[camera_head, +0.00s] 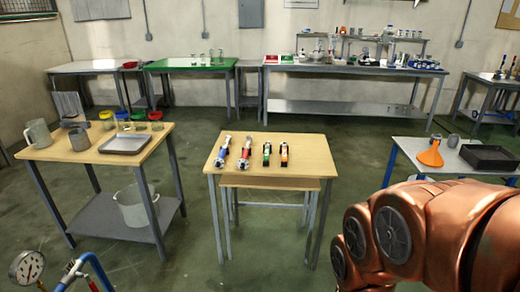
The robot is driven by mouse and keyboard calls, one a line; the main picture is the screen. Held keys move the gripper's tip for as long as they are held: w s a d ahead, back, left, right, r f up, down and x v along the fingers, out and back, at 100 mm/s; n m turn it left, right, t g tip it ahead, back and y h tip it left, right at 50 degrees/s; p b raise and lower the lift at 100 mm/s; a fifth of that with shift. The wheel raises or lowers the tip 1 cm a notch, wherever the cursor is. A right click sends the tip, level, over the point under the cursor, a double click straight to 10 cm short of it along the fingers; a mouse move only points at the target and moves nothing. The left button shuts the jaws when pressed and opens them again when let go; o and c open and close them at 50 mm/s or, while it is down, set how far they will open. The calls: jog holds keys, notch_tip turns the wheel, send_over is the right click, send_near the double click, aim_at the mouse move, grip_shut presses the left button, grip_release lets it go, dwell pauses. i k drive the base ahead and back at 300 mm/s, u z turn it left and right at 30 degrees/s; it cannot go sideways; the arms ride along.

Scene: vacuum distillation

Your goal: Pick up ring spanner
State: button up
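Several small tools lie in a row on the small wooden table (309,165) in the middle. Two are long with red and blue parts, one at the left (222,152) and one beside it (245,153). To their right lie a dark and green one (267,154) and a dark and orange one (284,154). They are too small for me to tell which, if any, is the ring spanner. My copper-coloured arm fills the lower right, but my gripper's fingers are not in view.
A left wooden table (70,150) holds a metal tray (125,144), jugs and colour-lidded jars. A right table (410,150) holds an orange funnel (431,154) and a black tray (490,157). A gauge (27,268) stands at lower left. Green floor (350,120) lies clear between tables.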

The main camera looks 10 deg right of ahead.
aim_at(268, 150)
jog(key=u, duration=0.65)
jog(key=i, duration=0.55)
jog(key=u, duration=0.75)
jog(key=i, duration=0.7)
jog(key=z, duration=0.85)
jog(key=i, duration=1.1)
jog(key=z, duration=0.35)
